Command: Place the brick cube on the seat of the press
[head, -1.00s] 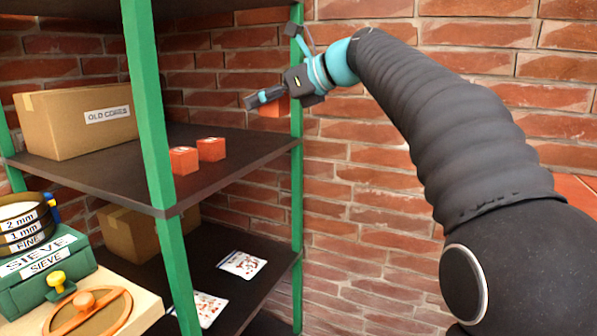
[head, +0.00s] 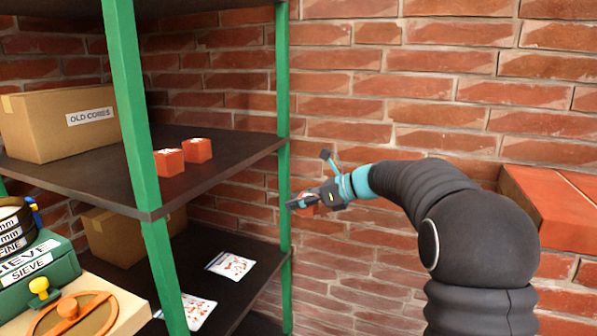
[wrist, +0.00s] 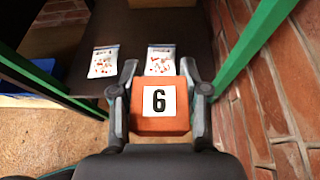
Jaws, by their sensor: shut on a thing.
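In the head view my gripper (head: 304,204) is in front of the brick wall, just right of the shelf's green right post, and the cube shows only as a small orange patch. The cube is held in the air, clear of the shelves. The press and its seat are not in view.
Two more orange cubes (head: 183,156) and a carton marked OLD CORES (head: 60,122) are on the upper shelf (head: 95,185). Bags of crumbs (head: 231,265) lie on the lower shelf. Sieves and a green case (head: 40,265) stand at the left. A brick ledge (head: 550,205) juts out at right.

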